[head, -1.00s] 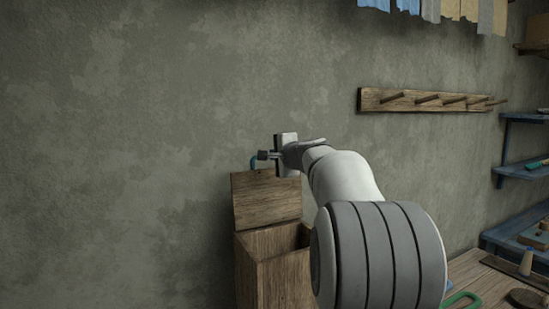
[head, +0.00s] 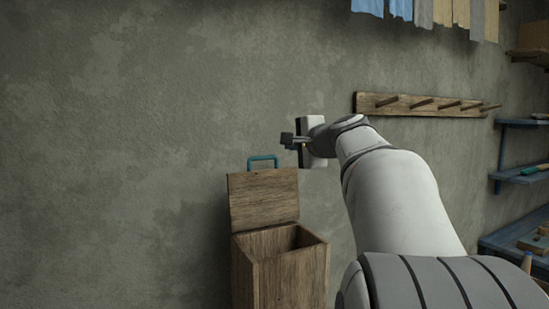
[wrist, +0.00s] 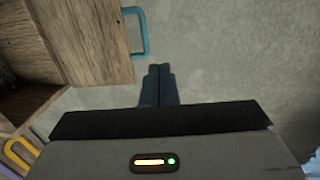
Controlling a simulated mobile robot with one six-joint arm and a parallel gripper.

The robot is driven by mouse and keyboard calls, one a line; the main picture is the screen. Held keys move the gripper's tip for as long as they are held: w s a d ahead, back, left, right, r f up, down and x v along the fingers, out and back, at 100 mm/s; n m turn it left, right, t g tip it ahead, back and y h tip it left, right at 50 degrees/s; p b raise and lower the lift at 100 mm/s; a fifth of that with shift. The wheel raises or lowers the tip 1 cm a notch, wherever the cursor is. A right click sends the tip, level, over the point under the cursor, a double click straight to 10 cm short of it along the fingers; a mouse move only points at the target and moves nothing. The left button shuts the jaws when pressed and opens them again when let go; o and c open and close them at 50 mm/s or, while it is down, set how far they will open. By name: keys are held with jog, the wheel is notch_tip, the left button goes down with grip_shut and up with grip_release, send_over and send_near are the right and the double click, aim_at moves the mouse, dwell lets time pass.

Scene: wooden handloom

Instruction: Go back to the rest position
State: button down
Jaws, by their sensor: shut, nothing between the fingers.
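My gripper (head: 287,140) is shut and empty in the head view, raised in front of the wall, above and right of an open wooden box. In the wrist view its closed fingers (wrist: 158,85) point toward the grey wall. The wooden box (head: 290,279) has its lid (head: 263,199) standing up at the back. A teal handle (head: 262,158) sits on the lid's top edge. The handle also shows in the wrist view (wrist: 142,32), left of the fingers and apart from them.
A peg rail (head: 428,105) is on the wall to the right, with cloth strips (head: 440,12) hanging above it. Blue shelves (head: 520,172) stand at the far right. A yellow handle (wrist: 20,155) shows at lower left in the wrist view. The wall area at left is clear.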

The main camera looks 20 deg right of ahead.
jog(key=s+a+f+n+g+y, duration=0.1)
jog(key=s+a+f+n+g, duration=0.35)
jog(key=a+f, duration=0.45)
jog(key=s+a+f+n+g+y, duration=0.1)
jog(key=s+a+f+n+g, duration=0.3)
jog(key=a+f, duration=0.5)
jog(key=s+a+f+n+g+h, duration=0.2)
jog(key=s+f+n, duration=0.7)
jog(key=s+f, duration=1)
jog(key=shift+s+f+g+h, duration=0.15)
jog(key=shift+f+g+h, duration=0.15)
jog(key=shift+f+g, duration=0.6)
